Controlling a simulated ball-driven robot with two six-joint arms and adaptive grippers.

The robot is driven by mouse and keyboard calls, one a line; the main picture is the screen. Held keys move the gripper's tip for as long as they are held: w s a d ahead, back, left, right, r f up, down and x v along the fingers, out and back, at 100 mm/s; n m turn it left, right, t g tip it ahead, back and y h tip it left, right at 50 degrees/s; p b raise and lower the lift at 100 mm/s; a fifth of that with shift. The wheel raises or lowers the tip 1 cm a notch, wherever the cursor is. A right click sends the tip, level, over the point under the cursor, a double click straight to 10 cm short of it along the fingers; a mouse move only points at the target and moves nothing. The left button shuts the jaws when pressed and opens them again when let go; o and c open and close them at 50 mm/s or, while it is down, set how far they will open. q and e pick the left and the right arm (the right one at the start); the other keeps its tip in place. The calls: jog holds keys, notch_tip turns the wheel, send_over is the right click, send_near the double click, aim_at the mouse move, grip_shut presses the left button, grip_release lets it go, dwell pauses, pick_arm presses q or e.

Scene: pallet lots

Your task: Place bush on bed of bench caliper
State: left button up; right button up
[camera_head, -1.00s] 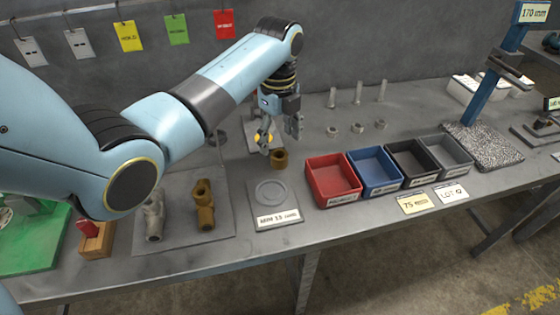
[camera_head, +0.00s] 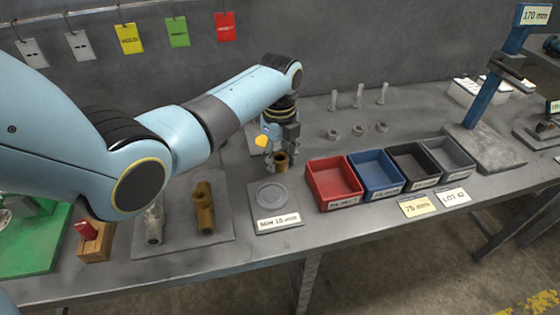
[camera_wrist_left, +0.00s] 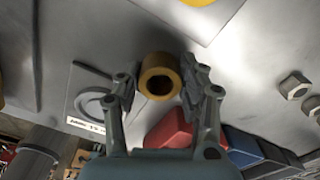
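The bush (camera_head: 281,160) is a short brass-coloured ring standing upright on the grey bench, behind the round-marked grey plate. In the left wrist view the bush (camera_wrist_left: 160,77) shows its dark bore. My left gripper (camera_head: 282,166) is lowered over it, fingers open on either side. I cannot tell for certain which fixture is the bench caliper; a dark device (camera_head: 540,132) is cut off at the right edge. My right gripper is not in view.
Red (camera_head: 333,184), blue (camera_head: 376,175), black and grey bins stand right of the gripper. The labelled plate (camera_head: 270,194) lies in front. Nuts and bolts stand behind. A blue post (camera_head: 487,95) with a 170 mm sign rises at right. Pipe fittings (camera_head: 203,208) lie left.

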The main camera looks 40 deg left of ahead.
pick_arm(q)
grip_shut()
